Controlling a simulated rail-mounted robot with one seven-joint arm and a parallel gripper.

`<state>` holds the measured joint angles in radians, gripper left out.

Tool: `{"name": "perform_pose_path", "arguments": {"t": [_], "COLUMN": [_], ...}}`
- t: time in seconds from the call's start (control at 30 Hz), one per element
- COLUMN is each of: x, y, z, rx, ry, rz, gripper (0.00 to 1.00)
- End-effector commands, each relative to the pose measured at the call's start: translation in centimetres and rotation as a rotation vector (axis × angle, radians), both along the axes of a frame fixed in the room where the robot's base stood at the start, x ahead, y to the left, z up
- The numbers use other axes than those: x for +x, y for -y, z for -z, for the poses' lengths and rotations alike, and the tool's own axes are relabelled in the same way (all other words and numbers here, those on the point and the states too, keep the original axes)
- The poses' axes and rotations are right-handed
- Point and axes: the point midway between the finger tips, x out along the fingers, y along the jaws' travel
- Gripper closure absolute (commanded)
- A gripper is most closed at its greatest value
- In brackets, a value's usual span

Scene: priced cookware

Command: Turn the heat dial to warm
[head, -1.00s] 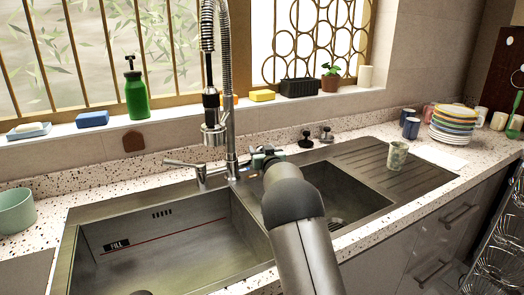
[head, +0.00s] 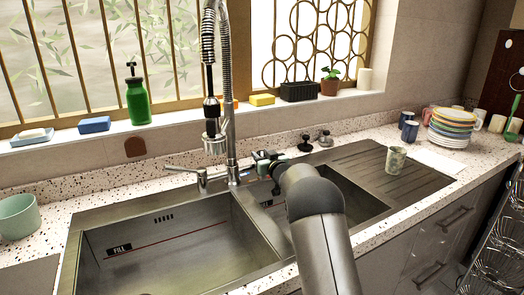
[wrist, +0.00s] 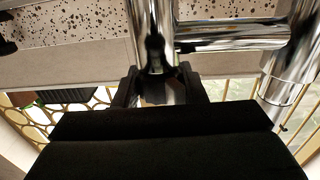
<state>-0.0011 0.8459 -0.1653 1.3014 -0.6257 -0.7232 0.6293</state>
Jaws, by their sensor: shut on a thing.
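A chrome tap (head: 231,130) with a tall spring neck stands behind the double sink. My gripper (head: 264,161) is at the right side of the tap's base, partly hidden by my own arm. In the wrist view my gripper (wrist: 157,88) has its two dark fingers on either side of a fitting at the end of an upright chrome cylinder (wrist: 154,25). It is shut on this fitting, which seems to be the heat dial. A chrome crosspiece (wrist: 232,36) joins the cylinder to a thicker chrome column (wrist: 285,75). No dial marking is readable.
The left basin (head: 165,250) is empty. A lever (head: 185,169) sticks out left of the tap base. A black knob (head: 304,143) and a metal knob (head: 325,138) stand behind the right basin. A patterned cup (head: 396,160) stands on the drainer.

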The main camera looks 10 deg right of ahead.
Motion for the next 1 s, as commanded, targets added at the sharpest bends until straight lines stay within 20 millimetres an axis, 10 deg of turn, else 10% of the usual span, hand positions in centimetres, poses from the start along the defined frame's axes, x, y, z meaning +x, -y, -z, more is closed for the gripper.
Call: {"name": "perform_pose_path", "arguments": {"t": [0.37, 0.4, 0.47, 1.0], "x": [0.0, 0.0, 0.0, -3.0], "y": [0.1, 0.1, 0.1, 1.1], "z": [-0.1, -0.1, -0.1, 0.0], "rx": [0.001, 0.001, 0.001, 0.002], "ry": [0.001, 0.001, 0.001, 0.0], "rz": [-0.028, -0.028, -0.028, -0.027], "gripper": [0.85, 0.54, 0.42, 0.42]}}
